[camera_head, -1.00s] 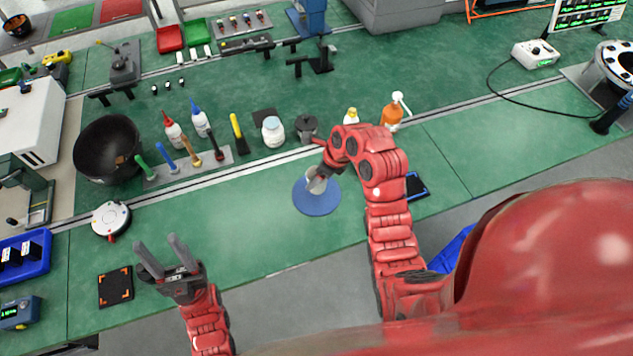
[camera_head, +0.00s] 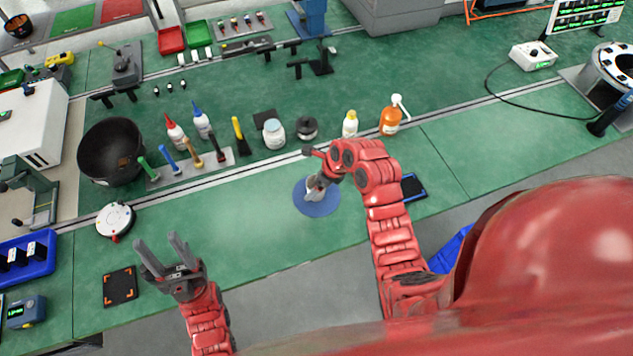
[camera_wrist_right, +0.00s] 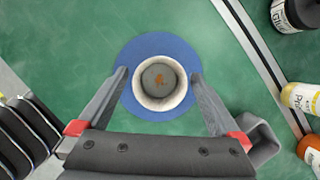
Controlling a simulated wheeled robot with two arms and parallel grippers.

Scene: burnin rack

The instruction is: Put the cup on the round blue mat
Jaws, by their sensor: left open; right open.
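The cup (camera_wrist_right: 160,82) is pale with a brownish inside and stands upright on the round blue mat (camera_wrist_right: 160,45) in the right wrist view. In the head view the mat (camera_head: 318,206) lies near the front of the green bench, and the cup is mostly hidden by my right gripper (camera_head: 314,190). The right gripper (camera_wrist_right: 160,95) is open, with one finger on each side of the cup and small gaps visible. My left gripper (camera_head: 160,258) is open and empty over the bench front at the left.
A black bowl (camera_head: 110,155), bottles, a white jar (camera_head: 273,134) and upright tools stand behind the mat. A white round device (camera_head: 114,220) and a black square pad (camera_head: 120,286) lie left. A blue-edged tray (camera_head: 412,187) is right of the mat.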

